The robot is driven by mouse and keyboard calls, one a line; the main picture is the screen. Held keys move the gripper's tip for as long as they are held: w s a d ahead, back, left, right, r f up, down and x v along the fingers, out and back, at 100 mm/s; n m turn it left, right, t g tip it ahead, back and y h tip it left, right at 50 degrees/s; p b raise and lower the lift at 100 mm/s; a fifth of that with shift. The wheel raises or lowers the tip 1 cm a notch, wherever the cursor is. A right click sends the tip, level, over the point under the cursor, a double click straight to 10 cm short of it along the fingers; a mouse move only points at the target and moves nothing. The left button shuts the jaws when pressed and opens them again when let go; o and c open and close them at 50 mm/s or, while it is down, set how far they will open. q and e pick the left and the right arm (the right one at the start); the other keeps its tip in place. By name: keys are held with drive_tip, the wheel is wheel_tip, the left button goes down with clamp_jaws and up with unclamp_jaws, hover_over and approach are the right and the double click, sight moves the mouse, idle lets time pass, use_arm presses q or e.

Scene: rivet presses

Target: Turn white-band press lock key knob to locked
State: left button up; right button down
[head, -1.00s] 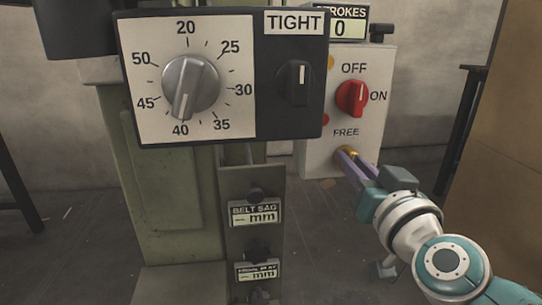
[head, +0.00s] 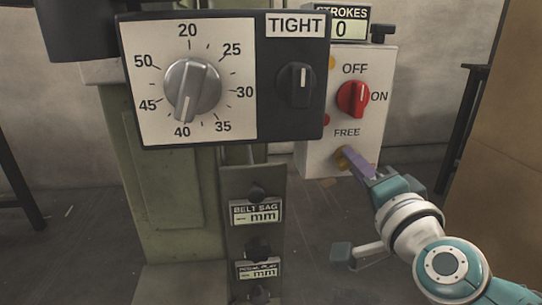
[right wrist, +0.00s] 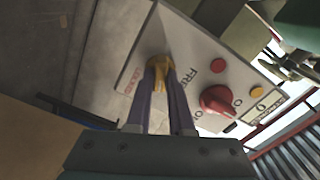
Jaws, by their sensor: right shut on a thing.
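The brass lock key knob (head: 341,158) sits low on the front of the pale control box (head: 312,150), below the FREE label. In the right wrist view the knob (right wrist: 159,65) shows between my purple fingertips. A faint red label (right wrist: 126,80), too blurred to read surely, lies on the far side of the knob from FREE (right wrist: 192,66). My right gripper (head: 347,158) reaches in from the lower right and is shut on the knob. The fingers hide much of it, so its exact pointing is unclear. My left gripper is not in view.
A red selector (head: 352,98) marked OFF and ON is just above the knob. A large dial (head: 190,87) and a black TIGHT switch (head: 295,87) are on a panel to the left. A brown board (head: 508,130) stands at the right.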

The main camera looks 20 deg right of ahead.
drive_tip(key=m, duration=0.4)
drive_tip(key=shift+f+m, duration=0.1)
drive_tip(key=shift+m, duration=0.3)
idle(0.4)
drive_tip(key=c, duration=0.8)
unclamp_jaws()
